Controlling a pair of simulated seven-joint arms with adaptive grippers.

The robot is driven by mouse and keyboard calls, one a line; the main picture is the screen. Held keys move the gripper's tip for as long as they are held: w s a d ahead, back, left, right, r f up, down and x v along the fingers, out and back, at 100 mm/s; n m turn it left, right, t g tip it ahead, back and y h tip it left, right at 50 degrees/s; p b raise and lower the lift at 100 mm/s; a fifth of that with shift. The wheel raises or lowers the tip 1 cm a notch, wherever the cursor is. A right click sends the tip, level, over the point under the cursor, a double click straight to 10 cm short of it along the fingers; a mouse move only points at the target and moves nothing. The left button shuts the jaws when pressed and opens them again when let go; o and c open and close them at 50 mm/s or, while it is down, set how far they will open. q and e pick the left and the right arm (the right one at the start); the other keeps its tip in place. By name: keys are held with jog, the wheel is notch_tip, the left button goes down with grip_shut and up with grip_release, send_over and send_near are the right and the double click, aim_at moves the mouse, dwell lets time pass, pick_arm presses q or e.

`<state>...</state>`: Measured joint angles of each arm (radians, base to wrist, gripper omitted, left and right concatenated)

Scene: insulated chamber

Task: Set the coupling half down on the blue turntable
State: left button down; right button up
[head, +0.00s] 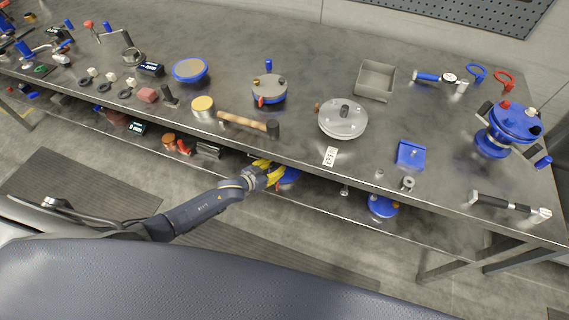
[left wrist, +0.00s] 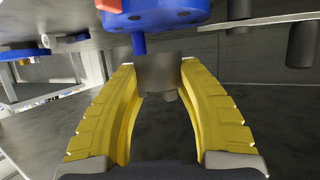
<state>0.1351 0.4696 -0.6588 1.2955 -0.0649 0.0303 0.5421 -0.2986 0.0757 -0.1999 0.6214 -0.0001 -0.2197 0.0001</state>
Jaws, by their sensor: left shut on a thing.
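My left gripper (head: 272,172) has yellow fingers and is at the table's front edge, low, above the shelf level. In the left wrist view its fingers (left wrist: 160,85) are closed on the grey hub (left wrist: 160,72) of a part with a blue flange (left wrist: 155,14) with holes and a blue pin; I take it as the coupling half. In the head view only a blue bit of it (head: 289,176) shows beside the fingers. A low round blue disc with a grey-brown top (head: 190,70), seemingly the turntable, sits on the table, left of centre. My right gripper is not in view.
The steel table (head: 225,150) has a hammer (head: 250,124), a yellow-topped cylinder (head: 203,107), a grey round flange (head: 343,118), a blue-based fixture (head: 269,88) and an open grey tray (head: 375,80). The lower shelf (head: 330,205) carries several parts.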

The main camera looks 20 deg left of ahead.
pick_arm(q)
jog(key=w, duration=0.1)
jog(key=w+d, duration=0.1)
jog(key=w, duration=0.1)
jog(key=w+d, duration=0.1)
jog(key=shift+w+d, duration=0.2)
jog(key=shift+w, duration=0.2)
jog(key=shift+f, duration=1.75)
jog(key=shift+f, duration=0.15)
jog(key=c, duration=1.2)
grip_release()
jog(key=shift+o, duration=0.2)
